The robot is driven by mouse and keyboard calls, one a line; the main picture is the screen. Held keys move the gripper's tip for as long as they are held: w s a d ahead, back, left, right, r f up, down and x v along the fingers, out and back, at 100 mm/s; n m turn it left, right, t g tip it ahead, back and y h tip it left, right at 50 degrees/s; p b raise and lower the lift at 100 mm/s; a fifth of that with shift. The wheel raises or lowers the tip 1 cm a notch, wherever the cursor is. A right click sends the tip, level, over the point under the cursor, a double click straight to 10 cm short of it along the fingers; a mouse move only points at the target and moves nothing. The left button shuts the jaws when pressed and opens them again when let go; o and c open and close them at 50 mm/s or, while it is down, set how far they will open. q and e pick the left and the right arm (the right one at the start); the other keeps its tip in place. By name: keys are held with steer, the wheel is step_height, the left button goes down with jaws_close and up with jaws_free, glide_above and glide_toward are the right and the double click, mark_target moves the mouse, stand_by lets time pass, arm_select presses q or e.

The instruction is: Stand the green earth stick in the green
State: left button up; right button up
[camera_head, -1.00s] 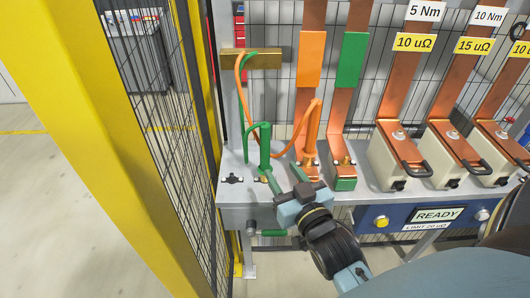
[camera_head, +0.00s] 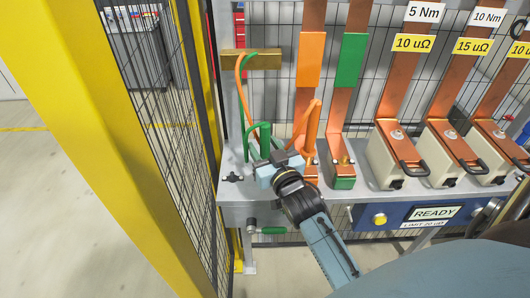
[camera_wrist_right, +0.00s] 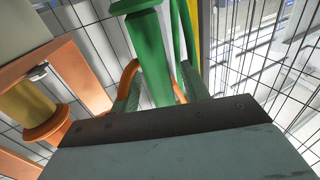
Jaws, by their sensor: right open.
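The green earth stick (camera_head: 265,140) stands upright at the left end of the grey bench, with a green cable looping up from its top. In the right wrist view the green stick (camera_wrist_right: 151,55) rises between my two fingers. My right gripper (camera_head: 267,168) is open around or just in front of the stick, and its body hides the stick's lower part. I cannot tell whether the fingers touch it. A copper bar with a green band (camera_head: 350,60) ends at a green-sided foot (camera_head: 343,183) on the bench. My left gripper is not in view.
An orange stick (camera_head: 310,125) stands close right of my gripper, before an orange-banded copper bar (camera_head: 310,58). A mesh fence with a yellow post (camera_head: 90,130) stands left.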

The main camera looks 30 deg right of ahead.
jaws_close()
